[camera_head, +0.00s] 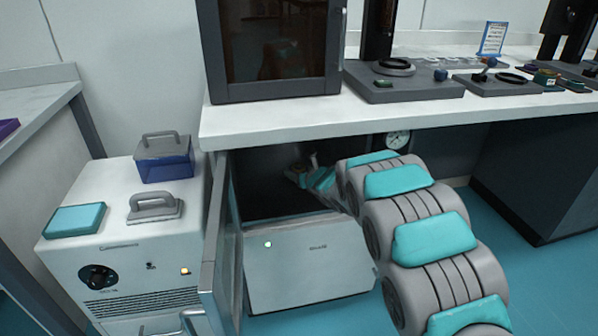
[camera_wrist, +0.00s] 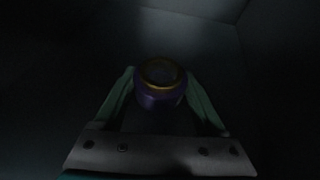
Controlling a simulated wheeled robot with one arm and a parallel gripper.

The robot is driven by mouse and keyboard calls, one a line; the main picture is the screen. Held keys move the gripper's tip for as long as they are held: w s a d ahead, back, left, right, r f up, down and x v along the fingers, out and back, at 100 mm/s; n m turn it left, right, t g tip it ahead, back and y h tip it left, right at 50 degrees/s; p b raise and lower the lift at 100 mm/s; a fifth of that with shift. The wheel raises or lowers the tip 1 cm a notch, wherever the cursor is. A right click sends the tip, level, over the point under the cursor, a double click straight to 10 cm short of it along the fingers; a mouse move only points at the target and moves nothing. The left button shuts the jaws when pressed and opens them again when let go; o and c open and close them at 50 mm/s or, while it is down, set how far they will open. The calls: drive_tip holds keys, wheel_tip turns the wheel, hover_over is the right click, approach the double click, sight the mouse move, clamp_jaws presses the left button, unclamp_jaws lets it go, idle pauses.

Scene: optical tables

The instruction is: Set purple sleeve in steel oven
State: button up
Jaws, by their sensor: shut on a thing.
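My gripper (camera_head: 306,171) reaches inside the open steel oven (camera_head: 305,262), under the white bench, with my arm coming in from the right. In the wrist view my gripper (camera_wrist: 158,92) is shut on the purple sleeve (camera_wrist: 160,98), which has a gold rim and sits between the two green fingers. The chamber around it is dark, and I cannot tell whether the sleeve touches the oven floor. The oven door (camera_head: 222,250) stands open on the left. In the head view the sleeve is too small and shaded to make out.
A white cabinet (camera_head: 120,250) left of the door carries a blue box (camera_head: 164,160), a grey handled weight (camera_head: 154,207) and a teal box (camera_head: 75,219). The bench top (camera_head: 300,118) lies above the oven opening. A round gauge (camera_head: 397,140) is right of it.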

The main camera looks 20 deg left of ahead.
drive_tip(key=shift+f+b, duration=0.15)
drive_tip(key=shift+b, duration=0.25)
drive_tip(key=o, duration=1.5)
drive_tip(key=shift+r+p, duration=0.3)
drive_tip(key=shift+p, duration=0.1)
drive_tip(key=shift+b+v, duration=0.85)
drive_tip(key=shift+v, duration=5.15)
drive_tip(key=shift+f, duration=0.1)
